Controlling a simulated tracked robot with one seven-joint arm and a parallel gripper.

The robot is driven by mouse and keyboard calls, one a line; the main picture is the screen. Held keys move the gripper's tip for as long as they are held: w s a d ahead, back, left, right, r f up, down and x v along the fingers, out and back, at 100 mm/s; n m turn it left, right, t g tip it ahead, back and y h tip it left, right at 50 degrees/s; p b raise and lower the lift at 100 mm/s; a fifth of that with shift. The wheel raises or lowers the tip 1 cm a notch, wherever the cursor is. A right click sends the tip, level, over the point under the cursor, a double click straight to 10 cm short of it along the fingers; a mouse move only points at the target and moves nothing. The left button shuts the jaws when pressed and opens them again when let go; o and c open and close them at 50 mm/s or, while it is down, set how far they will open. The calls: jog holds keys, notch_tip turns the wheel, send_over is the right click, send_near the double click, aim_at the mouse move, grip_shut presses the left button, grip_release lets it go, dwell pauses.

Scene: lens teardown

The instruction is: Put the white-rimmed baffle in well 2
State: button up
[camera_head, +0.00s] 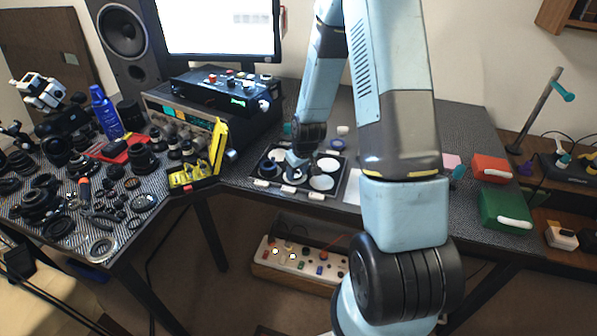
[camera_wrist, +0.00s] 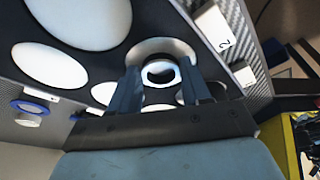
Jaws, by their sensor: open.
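In the wrist view, the white-rimmed baffle (camera_wrist: 160,84), a small dark-centred ring, shows between the two fingers of my gripper (camera_wrist: 160,92). It lies over a pale round well of the black tray (camera_wrist: 125,62); I cannot tell whether it rests on the well's floor. A white tag marked 2 (camera_wrist: 213,30) is on the tray edge nearby. My gripper is open, with a finger on each side of the baffle. In the head view, my gripper (camera_head: 296,162) is low over the tray (camera_head: 343,178); the baffle is hard to make out there.
Other pale round wells lie around the gripper. A yellow case (camera_head: 200,172) stands left of the tray, and an amplifier (camera_head: 180,120) and black control box (camera_head: 225,90) behind it. Red (camera_head: 491,168) and green (camera_head: 505,208) boxes are at the right.

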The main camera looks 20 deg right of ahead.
jog(key=shift+s+r, duration=0.15)
jog(key=shift+s, duration=0.15)
jog(key=s+r+m+h, duration=0.1)
jog(key=s+r, duration=0.3)
jog(key=r, duration=0.6)
jog(key=s+r+t, duration=0.1)
jog(key=s+r, duration=0.3)
jog(key=r, duration=0.6)
jog(key=s+r+m+h, duration=0.1)
jog(key=s+r, duration=0.3)
jog(key=r, duration=0.6)
jog(key=s+r+m, duration=0.1)
jog(key=s+r, duration=0.3)
jog(key=s, duration=0.3)
jog(key=s+r+m+t+y, duration=0.1)
jog(key=s+r, duration=0.4)
jog(key=s, duration=0.3)
jog(key=shift+r+t, duration=0.15)
jog(key=shift+t, duration=0.15)
